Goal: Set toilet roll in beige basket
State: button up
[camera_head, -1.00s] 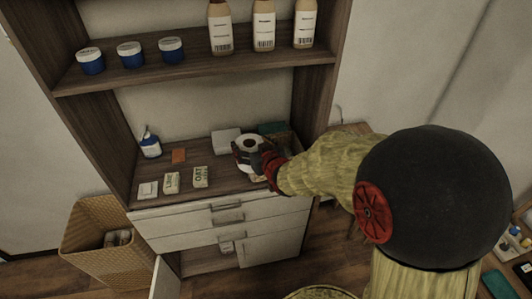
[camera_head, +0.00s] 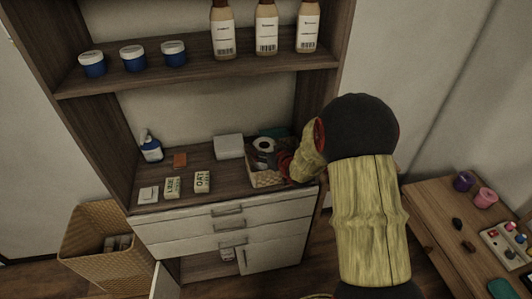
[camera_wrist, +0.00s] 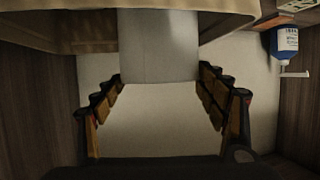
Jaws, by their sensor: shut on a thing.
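The white toilet roll (camera_head: 264,146) stands upright at the right end of the cabinet top, its hole facing up. A small beige basket (camera_head: 265,180) is just below it in the head view. The roll appears over or within the basket's opening; I cannot tell whether it touches the basket floor. My gripper (camera_head: 281,160) is shut on the roll from the right, largely hidden behind my arm. In the wrist view the fingers (camera_wrist: 162,103) stand apart on both sides of a pale surface, whose edges are hard to tell apart.
A white box (camera_head: 228,146) sits left of the roll. A blue pump bottle (camera_head: 151,148), an orange block (camera_head: 180,160) and small boxes (camera_head: 202,182) are further left. The upper shelf (camera_head: 200,75) overhangs the cabinet top. A larger wicker basket (camera_head: 85,259) stands on the floor.

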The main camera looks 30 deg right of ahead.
notch_tip(320, 180, down, 3)
jog(key=shift+r, duration=0.2)
jog(key=shift+f+b, duration=0.45)
jog(key=shift+b, duration=0.2)
jog(key=shift+f, duration=0.15)
jog(key=o, duration=1.6)
jog(key=shift+c, duration=0.2)
